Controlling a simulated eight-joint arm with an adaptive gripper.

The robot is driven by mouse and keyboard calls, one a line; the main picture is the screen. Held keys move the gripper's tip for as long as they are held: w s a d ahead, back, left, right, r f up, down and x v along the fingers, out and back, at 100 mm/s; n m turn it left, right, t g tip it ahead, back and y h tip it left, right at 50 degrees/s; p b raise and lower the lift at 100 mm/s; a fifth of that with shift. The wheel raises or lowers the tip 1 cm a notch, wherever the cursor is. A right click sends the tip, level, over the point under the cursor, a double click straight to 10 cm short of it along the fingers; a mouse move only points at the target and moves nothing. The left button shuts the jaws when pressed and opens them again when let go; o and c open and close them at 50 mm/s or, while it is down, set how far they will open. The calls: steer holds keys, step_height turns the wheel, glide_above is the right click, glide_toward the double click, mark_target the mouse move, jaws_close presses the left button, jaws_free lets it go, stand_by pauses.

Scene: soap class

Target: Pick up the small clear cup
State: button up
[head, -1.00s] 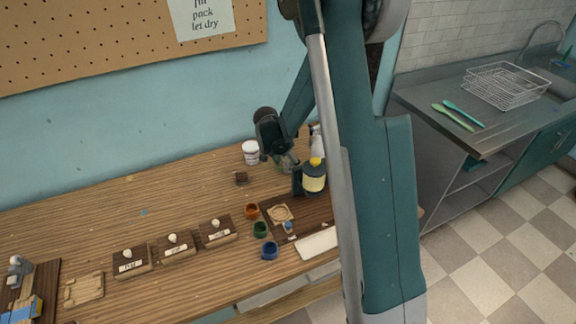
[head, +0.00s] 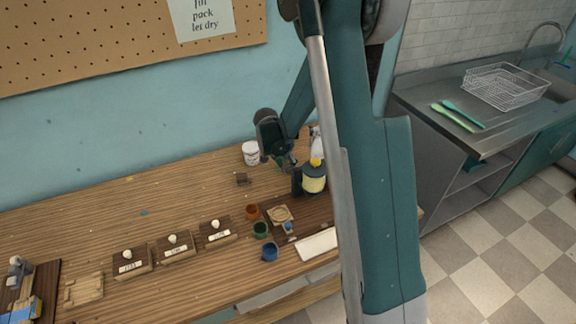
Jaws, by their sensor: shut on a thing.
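My gripper (head: 286,164) is over the back right of the wooden bench, between a white jar and a yellow-topped bottle. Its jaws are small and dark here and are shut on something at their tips. The small clear cup is hard to make out; what shows between the fingers is a faint greyish patch, consistent with the cup. My arm hides part of the bench to the right.
The white jar (head: 251,153) stands left of my gripper and the yellow-labelled bottle (head: 314,178) close on its right. Orange (head: 252,212), green (head: 260,230) and blue (head: 270,251) cups stand in front. Labelled blocks (head: 175,249) line the bench's left; bare wood lies behind them.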

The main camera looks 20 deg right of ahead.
steer(key=shift+r, duration=0.15)
step_height(320, 180, up, 10)
steer(key=p, duration=0.1)
stand_by(0.6)
